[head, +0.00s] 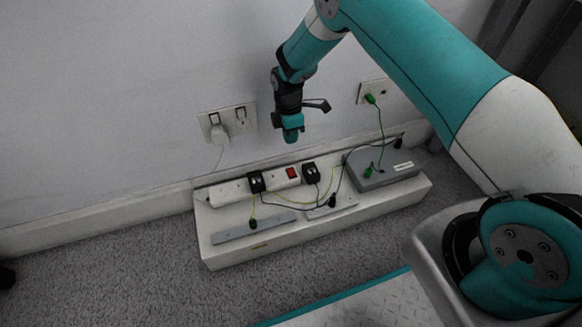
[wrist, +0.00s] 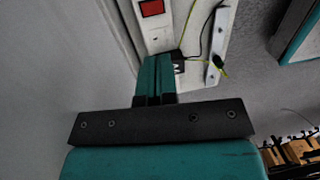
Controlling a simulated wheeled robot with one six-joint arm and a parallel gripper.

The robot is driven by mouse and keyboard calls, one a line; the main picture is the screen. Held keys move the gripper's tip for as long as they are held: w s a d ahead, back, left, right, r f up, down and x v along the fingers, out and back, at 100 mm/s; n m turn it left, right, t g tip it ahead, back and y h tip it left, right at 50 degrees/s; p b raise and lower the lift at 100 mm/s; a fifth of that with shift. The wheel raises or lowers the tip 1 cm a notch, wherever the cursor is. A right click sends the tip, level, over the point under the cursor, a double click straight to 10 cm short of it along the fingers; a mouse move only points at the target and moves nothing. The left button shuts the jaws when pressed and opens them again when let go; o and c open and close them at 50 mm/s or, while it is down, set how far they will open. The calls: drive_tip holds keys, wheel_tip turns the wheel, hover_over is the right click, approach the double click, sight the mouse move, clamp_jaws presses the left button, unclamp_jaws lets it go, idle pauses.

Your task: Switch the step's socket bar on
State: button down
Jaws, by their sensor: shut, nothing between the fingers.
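A white socket bar (head: 231,193) lies along the back of the low white step (head: 225,256), near the wall. Its red rocker switch (head: 291,172) is at the right part of the bar, between two black plugs (head: 257,183). In the wrist view the red switch (wrist: 151,8) is at the top edge, beyond my fingertips, and the socket bar (wrist: 158,37) runs below it. I cannot tell which way the rocker is tipped. My gripper (head: 291,138) is shut and empty, hanging above the step over the switch region, apart from the bar; its fingers (wrist: 160,58) also show in the wrist view.
A grey box (head: 385,174) with green plugs stands at the step's right end. A grey strip (head: 250,229) lies at the front left. Loose cables (head: 336,178) cross the step. A wall socket (head: 228,121) with a white plug is behind; another (head: 372,92) is further right.

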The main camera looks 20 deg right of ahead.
sight(292, 175)
drive_tip(key=f+b, duration=0.2)
drive_tip(key=f, duration=0.2)
drive_tip(key=s+f+b, duration=0.1)
drive_tip(key=f+b, duration=0.2)
drive_tip(key=f, duration=0.2)
drive_tip(key=f+b, duration=0.2)
drive_tip(key=f, duration=0.3)
drive_tip(key=shift+s, duration=0.35)
